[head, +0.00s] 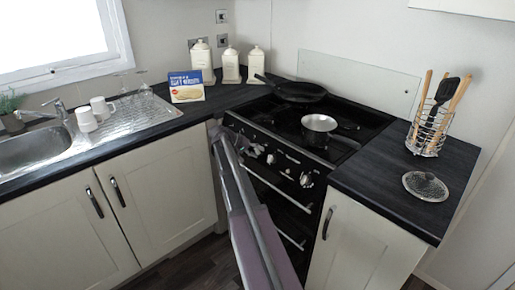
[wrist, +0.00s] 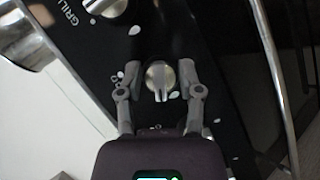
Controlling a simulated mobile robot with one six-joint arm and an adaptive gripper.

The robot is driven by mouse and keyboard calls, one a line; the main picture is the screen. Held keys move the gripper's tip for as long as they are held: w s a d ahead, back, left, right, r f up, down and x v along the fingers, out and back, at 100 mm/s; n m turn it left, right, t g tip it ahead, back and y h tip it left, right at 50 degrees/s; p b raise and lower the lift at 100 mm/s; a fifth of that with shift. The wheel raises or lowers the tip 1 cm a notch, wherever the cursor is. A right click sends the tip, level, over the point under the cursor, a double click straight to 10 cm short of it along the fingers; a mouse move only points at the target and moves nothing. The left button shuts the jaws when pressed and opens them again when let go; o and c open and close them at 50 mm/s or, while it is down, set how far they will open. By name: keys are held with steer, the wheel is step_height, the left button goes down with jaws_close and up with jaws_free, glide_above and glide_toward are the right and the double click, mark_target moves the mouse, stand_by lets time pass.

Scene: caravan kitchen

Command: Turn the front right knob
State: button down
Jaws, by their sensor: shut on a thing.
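A silver round knob (wrist: 160,84) with a raised grip bar sits on the black control panel in the wrist view. My gripper (wrist: 163,69) has one finger on each side of this knob and is shut on it. In the head view, my arm reaches up to the left part of the cooker's (head: 275,170) front panel and hides some of it. Another silver knob (head: 305,180) shows at the right of the panel, clear of my arm. The knob's pointer position is hard to read.
A silver pan (head: 319,128) and a black frying pan (head: 291,88) stand on the hob. A utensil holder (head: 428,135) and glass lid (head: 425,186) are on the right worktop. An oven handle (wrist: 275,75) runs close by in the wrist view.

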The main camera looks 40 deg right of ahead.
steer(key=m+t+p, duration=0.1)
steer(key=m, duration=0.1)
steer(key=m+t+y+p, duration=0.1)
steer(key=m, duration=0.2)
steer(key=shift+r+y+p, duration=0.1)
steer(key=shift+y+p, duration=0.2)
steer(key=m+t, duration=0.1)
steer(key=m, duration=0.1)
steer(key=shift+m+t+y+p, duration=0.3)
steer(key=shift+m+t, duration=0.1)
steer(key=shift+w+m+t, duration=0.15)
steer(key=shift+m+t, duration=0.35)
steer(key=shift+m, duration=0.4)
steer(key=shift+d, duration=0.1)
steer(key=shift+c, duration=1.3)
jaws_free()
